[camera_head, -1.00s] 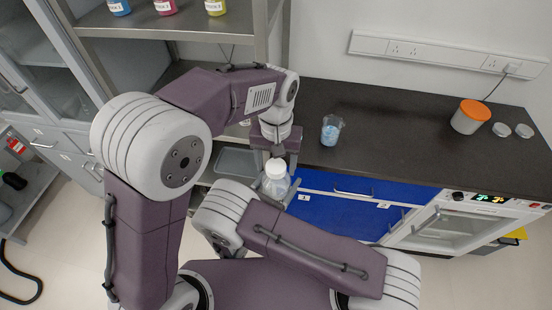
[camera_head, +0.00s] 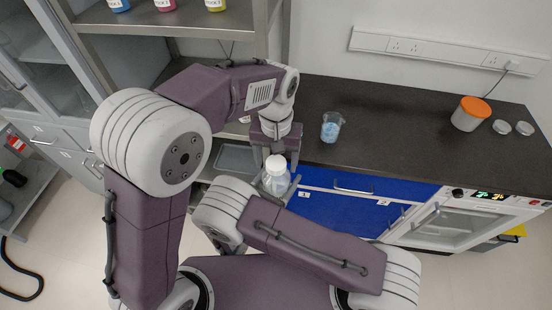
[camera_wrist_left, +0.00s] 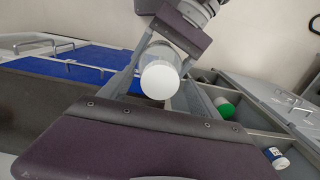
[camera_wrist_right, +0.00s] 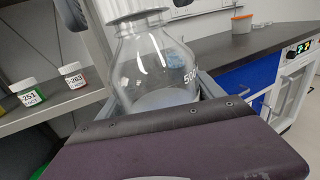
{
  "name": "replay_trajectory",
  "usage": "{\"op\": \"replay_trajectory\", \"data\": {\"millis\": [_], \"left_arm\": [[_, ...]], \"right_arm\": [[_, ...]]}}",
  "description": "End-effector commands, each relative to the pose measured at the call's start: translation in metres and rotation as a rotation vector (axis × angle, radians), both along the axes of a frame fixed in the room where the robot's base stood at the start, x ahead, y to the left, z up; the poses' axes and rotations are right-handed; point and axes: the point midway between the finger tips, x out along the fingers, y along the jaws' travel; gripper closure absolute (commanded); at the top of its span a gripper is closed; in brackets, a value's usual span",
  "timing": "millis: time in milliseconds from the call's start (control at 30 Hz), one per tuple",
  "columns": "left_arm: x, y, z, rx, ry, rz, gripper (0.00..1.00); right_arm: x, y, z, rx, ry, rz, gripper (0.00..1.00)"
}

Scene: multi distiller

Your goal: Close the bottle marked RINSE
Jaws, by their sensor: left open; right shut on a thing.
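A clear bottle with a white cap (camera_head: 276,163) on top is held off the counter's front edge. The right wrist view shows its glass body (camera_wrist_right: 155,70) with a "500" mark; I see no RINSE label. My left gripper (camera_head: 280,158) is open above the bottle, fingers pointing down. In the left wrist view the white cap (camera_wrist_left: 160,79) lies between its spread fingers. How tightly the cap sits cannot be told.
A beaker of blue liquid (camera_head: 331,127) stands on the dark counter (camera_head: 400,125). An orange-lidded tub (camera_head: 471,113) and two small dishes (camera_head: 512,128) are at the right. A shelf with several small bottles (camera_head: 165,5) is at the upper left. The middle counter is clear.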

Motion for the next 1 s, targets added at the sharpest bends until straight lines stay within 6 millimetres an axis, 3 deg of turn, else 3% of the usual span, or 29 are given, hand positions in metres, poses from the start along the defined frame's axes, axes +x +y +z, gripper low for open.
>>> {"op": "replay_trajectory", "data": {"millis": [167, 400, 600, 800, 1000], "left_arm": [[0.001, -0.001, 0.015, -0.002, -0.004, 0.0, 0.28], [0.002, -0.001, 0.071, -0.003, -0.005, 0.0, 0.28], [0.002, -0.001, 0.106, -0.002, -0.003, 0.0, 0.28], [0.001, 0.0, 0.12, 0.0, 0.0, 0.0, 0.28], [0.001, 0.0, 0.12, 0.0, 0.001, 0.0, 0.28]], "right_arm": [[0.0, 0.0, 0.001, 0.0, -0.002, 0.0, 1.0], [0.0, 0.0, 0.001, 0.0, -0.002, 0.0, 1.0], [0.0, 0.0, 0.001, 0.0, -0.002, 0.0, 1.0], [0.0, 0.0, 0.001, 0.0, -0.002, 0.0, 1.0], [0.0, 0.0, 0.001, 0.0, -0.002, 0.0, 1.0]]}}
